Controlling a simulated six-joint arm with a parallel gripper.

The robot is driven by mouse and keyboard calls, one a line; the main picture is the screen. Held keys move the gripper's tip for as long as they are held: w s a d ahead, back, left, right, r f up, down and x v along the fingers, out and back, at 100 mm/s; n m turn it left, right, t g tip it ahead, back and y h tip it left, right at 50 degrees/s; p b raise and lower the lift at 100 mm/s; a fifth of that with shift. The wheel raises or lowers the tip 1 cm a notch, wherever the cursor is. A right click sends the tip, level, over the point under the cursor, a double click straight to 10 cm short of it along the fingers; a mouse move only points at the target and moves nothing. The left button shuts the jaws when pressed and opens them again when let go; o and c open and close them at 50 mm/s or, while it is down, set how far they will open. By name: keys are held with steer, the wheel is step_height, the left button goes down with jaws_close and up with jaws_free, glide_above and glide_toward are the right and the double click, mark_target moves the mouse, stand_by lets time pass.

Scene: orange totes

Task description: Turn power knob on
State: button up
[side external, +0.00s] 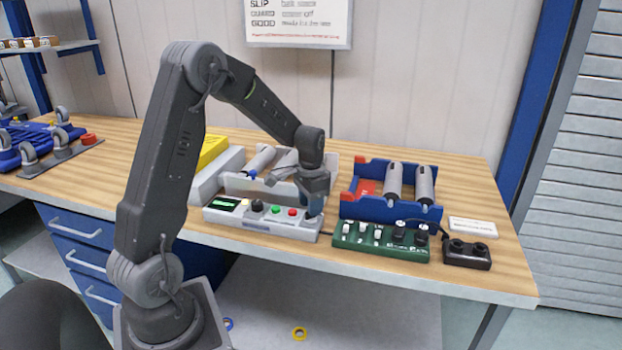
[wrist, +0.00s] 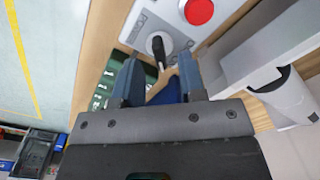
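A knob with a black handle and pale round base (wrist: 157,44) sits on the light grey control box (side external: 262,226), at the end beside a red button (wrist: 199,11). Its label is too small to read. My gripper (wrist: 159,68) is open and empty, with its two blue-grey fingers apart on either side of the knob's handle in the wrist view. I cannot tell whether they touch it.
A green box with switches and black knobs (side external: 380,240) stands just right of the control box. A blue frame with grey rollers (side external: 392,208) is behind it. A black box (side external: 466,254) lies further right. A grey roller unit (side external: 240,187) stands behind the control box.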

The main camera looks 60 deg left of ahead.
step_height(320, 180, up, 12)
stand_by(0.3)
steer(key=shift+f, duration=0.1)
steer(key=s+d+r+t, duration=0.2)
steer(key=s+d+r, duration=0.15)
steer(key=d, duration=0.35)
steer(key=s+d+r+t, duration=0.1)
steer(key=s+d+r, duration=0.25)
steer(key=d, duration=0.35)
steer(key=s+d+f+t, duration=0.2)
steer(key=s+d, duration=0.5)
steer(key=s, duration=0.4)
steer(key=shift+d+f+t, duration=0.15)
steer(key=shift+d+t, duration=0.05)
steer(key=shift+t, duration=0.1)
steer(key=shift+c, duration=0.4)
